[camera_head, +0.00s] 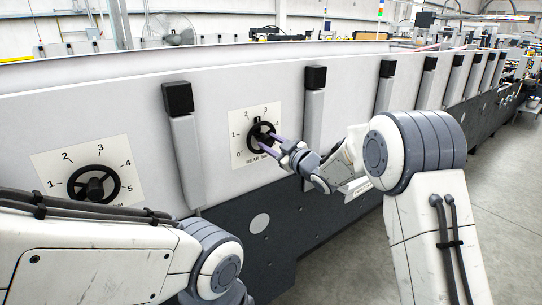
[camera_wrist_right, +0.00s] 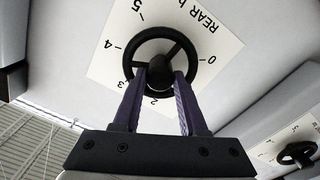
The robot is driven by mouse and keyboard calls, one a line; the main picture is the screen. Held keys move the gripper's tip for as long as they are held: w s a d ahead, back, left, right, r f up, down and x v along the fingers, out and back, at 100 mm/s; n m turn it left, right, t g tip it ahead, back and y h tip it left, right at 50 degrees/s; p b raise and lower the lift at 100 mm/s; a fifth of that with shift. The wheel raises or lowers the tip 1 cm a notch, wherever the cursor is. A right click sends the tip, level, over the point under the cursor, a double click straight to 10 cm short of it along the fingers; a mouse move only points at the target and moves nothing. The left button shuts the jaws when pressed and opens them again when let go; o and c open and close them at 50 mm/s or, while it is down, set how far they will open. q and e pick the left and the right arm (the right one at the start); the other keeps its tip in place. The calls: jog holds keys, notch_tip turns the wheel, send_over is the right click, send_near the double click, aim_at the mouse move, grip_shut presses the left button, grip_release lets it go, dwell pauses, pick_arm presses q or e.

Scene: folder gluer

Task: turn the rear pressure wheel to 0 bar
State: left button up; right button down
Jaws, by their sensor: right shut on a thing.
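The rear pressure wheel (camera_head: 262,131) is a black spoked handwheel on a white plate (camera_head: 240,114) marked REAR with a scale from 0 up. It shows upside down in the right wrist view (camera_wrist_right: 163,38), with 0, 2, 4 and 5 readable around it. My right gripper (camera_head: 268,141) reaches it from the lower right. In the wrist view its two purple fingers (camera_wrist_right: 160,74) lie on either side of the dark hub, shut on the wheel. I cannot tell exactly which number the wheel points to. My left gripper is out of view; only its arm shows at lower left.
A second black wheel (camera_head: 95,184) on a numbered plate sits at the left, partly behind my left arm. Grey upright bars with black caps (camera_head: 178,98) stand out from the panel on both sides of the rear wheel. Open floor (camera_head: 345,262) lies at lower right.

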jog(key=n+b, duration=0.8)
jog(key=b, duration=0.1)
jog(key=n+b, duration=0.4)
jog(key=shift+f+b, duration=0.25)
jog(key=shift+b, duration=0.1)
jog(key=n+b, duration=0.5)
jog(key=n, duration=0.1)
jog(key=n+b, duration=0.2)
jog(key=n, duration=0.1)
jog(key=shift+n, duration=0.4)
jog(key=shift+n+b, duration=0.9)
jog(key=shift+n, duration=0.6)
jog(key=shift+c, duration=2.2)
grip_release()
jog(key=shift+r, duration=0.1)
